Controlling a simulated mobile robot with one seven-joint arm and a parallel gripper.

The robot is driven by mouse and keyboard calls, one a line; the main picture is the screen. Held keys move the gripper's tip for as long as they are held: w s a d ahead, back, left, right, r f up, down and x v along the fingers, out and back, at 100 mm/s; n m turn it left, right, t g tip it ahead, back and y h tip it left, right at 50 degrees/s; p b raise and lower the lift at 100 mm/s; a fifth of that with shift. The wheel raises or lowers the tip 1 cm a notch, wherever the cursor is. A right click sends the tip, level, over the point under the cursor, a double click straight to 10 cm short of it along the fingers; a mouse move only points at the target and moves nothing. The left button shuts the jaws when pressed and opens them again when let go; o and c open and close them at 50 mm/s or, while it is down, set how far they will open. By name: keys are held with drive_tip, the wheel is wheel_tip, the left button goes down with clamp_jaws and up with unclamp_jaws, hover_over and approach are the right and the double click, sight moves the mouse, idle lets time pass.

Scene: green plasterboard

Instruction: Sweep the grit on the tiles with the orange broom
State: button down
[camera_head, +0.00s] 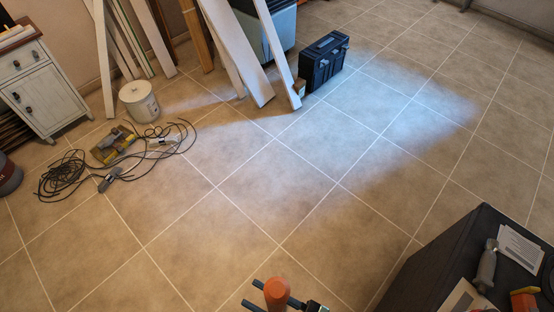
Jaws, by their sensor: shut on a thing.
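My gripper (274,297) is at the bottom edge of the picture, slightly left of centre, with its dark fingers on either side of an orange rounded end. It is shut on this orange piece, which looks like the handle end of the orange broom (277,290). The broom's head and bristles are not in view. The tan tiles (330,150) with pale joints cover the floor. A bluish-white hazy patch lies across their middle; I cannot tell whether it is light or dust. No separate grains of grit can be made out.
Tangled dark cables (75,172) and a yellow tool (112,145) lie at left, near a white bucket (139,101) and cabinet (42,88). Leaning boards (235,45) and a black case (323,60) stand at the back. A dark-topped unit (450,270) fills the lower right. The middle floor is clear.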

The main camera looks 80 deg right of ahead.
drive_tip(key=w+a+b, duration=0.1)
drive_tip(key=w+b, duration=0.4)
drive_tip(key=w, duration=2.6)
drive_tip(key=shift+w+b, duration=0.3)
drive_tip(key=shift+b, duration=0.1)
drive_tip(key=shift+r, duration=0.1)
wheel_tip(320, 180, up, 5)
drive_tip(key=p, duration=0.4)
idle(0.4)
